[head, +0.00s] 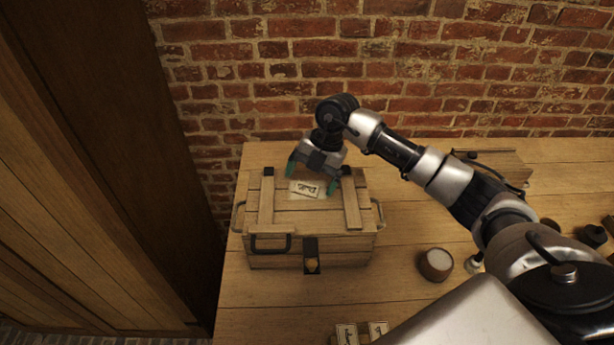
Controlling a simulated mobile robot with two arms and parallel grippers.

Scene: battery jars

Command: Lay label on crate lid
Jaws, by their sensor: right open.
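The label (304,188) is a small pale card with dark marks. It lies on the lid of the wooden crate (262,258), between the lid's two raised battens. The crate lid (290,218) is shut. My right gripper (312,184) is just above the lid, its green-tipped fingers apart on either side of the label. I cannot tell whether a fingertip touches the label. My left gripper is not in view.
A round jar with a white top (436,264) stands right of the crate. A wooden box (497,165) sits at the back right. Pale cards (347,334) are at the front edge of view. A brick wall (400,60) closes the back.

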